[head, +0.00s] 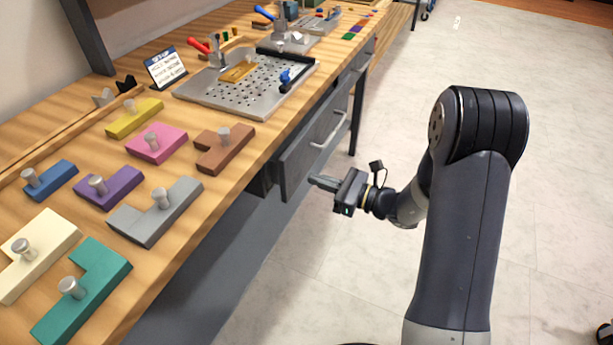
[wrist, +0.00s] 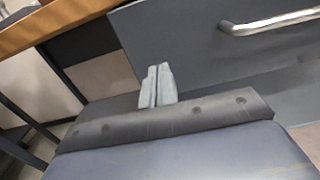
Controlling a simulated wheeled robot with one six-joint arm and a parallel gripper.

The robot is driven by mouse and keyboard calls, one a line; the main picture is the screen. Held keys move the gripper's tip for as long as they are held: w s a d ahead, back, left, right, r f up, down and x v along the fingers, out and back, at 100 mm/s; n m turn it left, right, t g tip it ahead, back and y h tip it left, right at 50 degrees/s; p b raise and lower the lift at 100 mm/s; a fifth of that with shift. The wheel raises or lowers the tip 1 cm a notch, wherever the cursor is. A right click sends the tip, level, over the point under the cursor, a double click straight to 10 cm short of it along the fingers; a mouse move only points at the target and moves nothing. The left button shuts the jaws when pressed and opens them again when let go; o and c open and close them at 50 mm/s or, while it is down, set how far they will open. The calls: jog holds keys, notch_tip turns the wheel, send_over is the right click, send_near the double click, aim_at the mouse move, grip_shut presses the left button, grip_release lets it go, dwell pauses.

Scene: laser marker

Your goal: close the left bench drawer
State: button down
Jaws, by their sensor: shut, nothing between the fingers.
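The grey bench drawer (head: 298,160) stands under the bench's front edge, its front panel out from the bench by a small amount. Its silver bar handle (head: 328,131) faces the floor side. In the wrist view the drawer front (wrist: 195,45) fills the upper right, with the handle (wrist: 270,22) at the top right. My gripper (head: 316,181) is shut and empty, close in front of the panel's lower near part. In the wrist view its fingertips (wrist: 157,70) meet side by side over the panel. I cannot tell whether they touch it.
The wooden bench top (head: 215,215) holds several coloured knobbed blocks, such as a grey one (head: 155,212) and a teal one (head: 82,290). A perforated metal plate (head: 240,90) with clamps lies behind them.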

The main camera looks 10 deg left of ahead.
aim_at(295, 171)
jog(key=shift+x, duration=1.8)
jog(key=b+x, duration=0.1)
jog(key=x, duration=0.3)
jog(key=shift+a+f, duration=0.15)
jog(key=shift+a, duration=0.1)
jog(key=shift+w+a+r, duration=0.15)
jog(key=shift+r, duration=0.05)
jog(key=v, duration=1.4)
